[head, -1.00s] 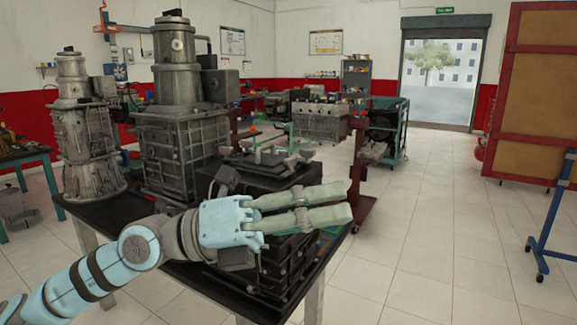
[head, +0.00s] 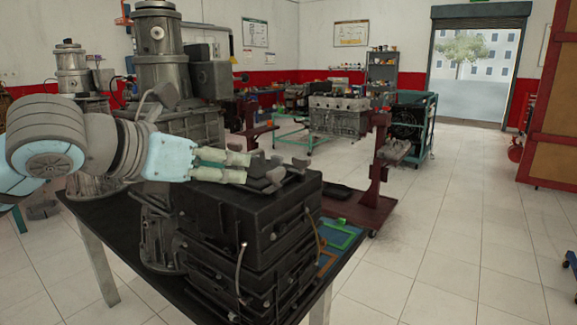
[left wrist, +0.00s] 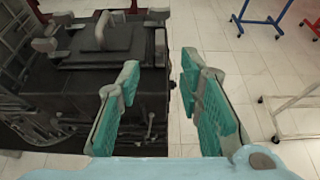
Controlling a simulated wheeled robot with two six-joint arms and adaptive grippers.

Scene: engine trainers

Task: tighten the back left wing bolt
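A dark engine block (head: 250,215) stands on the black table. Grey wing bolts (head: 275,177) sit on its top, partly behind my fingers. My left gripper (head: 250,166) reaches in from the left at the height of the block's top. In the left wrist view my left gripper (left wrist: 160,78) is open and empty. One wing bolt (left wrist: 160,46) shows in the gap beyond its fingertips, at the block's right edge. Other wing bolts (left wrist: 45,45) show further left. I cannot tell which is the back left one. My right gripper is not in view.
A tall engine trainer (head: 158,60) stands behind my left arm, close to it. The black table (head: 115,235) has bare room at its left front. A red engine stand (head: 375,180) stands behind the table on the right. The tiled floor at right is open.

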